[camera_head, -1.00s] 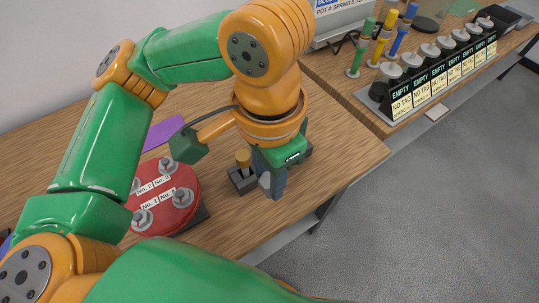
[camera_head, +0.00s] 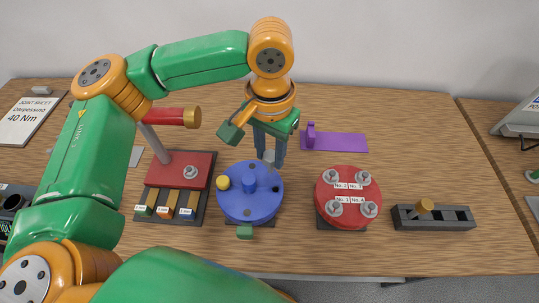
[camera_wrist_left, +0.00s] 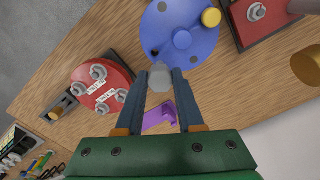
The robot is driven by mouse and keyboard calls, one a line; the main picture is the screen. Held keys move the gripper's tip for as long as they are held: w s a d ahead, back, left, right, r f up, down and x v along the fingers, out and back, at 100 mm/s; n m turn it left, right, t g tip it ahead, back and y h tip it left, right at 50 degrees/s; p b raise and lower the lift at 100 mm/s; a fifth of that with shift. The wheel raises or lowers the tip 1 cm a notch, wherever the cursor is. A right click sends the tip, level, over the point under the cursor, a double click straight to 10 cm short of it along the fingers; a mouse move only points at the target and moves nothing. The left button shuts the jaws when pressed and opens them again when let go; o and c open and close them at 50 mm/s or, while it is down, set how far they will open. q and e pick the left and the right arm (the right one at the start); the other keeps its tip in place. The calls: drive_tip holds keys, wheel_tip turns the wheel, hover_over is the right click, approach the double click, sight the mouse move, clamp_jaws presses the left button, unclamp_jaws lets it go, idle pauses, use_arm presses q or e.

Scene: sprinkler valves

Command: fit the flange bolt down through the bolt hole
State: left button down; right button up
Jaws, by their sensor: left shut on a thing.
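My left gripper (camera_head: 270,150) is shut on a grey bolt (camera_wrist_left: 159,78), whose pale hexagonal end shows between the fingertips in the left wrist view. It holds the bolt at the back right edge of the round blue flange (camera_head: 262,208); whether they touch, I cannot tell. The flange has a blue centre post (camera_head: 249,183), a yellow knob (camera_head: 222,183) at its left and dark holes near its rim. One dark hole (camera_wrist_left: 155,51) shows close beyond the bolt in the wrist view. My right gripper is not in view.
A red round flange (camera_head: 347,184) with several bolts and number labels stands to the right. Beyond it is a dark slotted holder (camera_head: 455,218). A red block with a lever (camera_head: 182,168) stands left. A purple plate (camera_head: 340,143) lies behind.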

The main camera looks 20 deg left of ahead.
use_arm(q)
wheel_tip(320, 180, down, 7)
drive_tip(key=d+b, duration=0.1)
drive_tip(key=shift+w+d, duration=0.15)
drive_tip(key=shift+d, duration=0.05)
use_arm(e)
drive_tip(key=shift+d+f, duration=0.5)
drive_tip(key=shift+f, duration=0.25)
use_arm(q)
drive_tip(key=shift+p, duration=0.5)
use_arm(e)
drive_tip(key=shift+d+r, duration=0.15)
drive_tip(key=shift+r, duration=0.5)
